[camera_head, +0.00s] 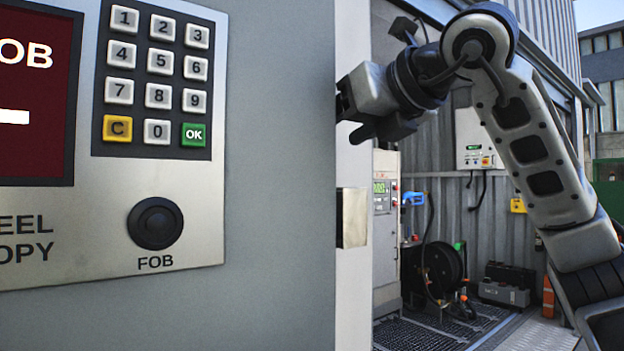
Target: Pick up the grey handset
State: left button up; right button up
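I cannot make out a grey handset for certain in this view. My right arm comes in from the right edge and bends over at the top. Its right gripper (350,108) points left, beside the right edge of the large grey panel. I see it from the side and cannot tell whether its fingers are apart or hold anything. My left gripper is not in view.
A keypad (157,80) and a round FOB reader (155,223) fill the near left on the grey panel (280,180). Behind stand a grey cabinet (385,230), a blue nozzle (413,198), a hose reel (442,272), a white wall box (477,138) and a grated floor (425,335).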

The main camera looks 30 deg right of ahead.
jog(key=p+x, duration=0.1)
jog(key=x, duration=0.5)
jog(key=shift+f, duration=0.3)
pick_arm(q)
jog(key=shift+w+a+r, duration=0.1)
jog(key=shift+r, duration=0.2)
pick_arm(e)
jog(key=shift+d, duration=0.1)
jog(key=c, duration=0.9)
jog(key=shift+r, duration=0.1)
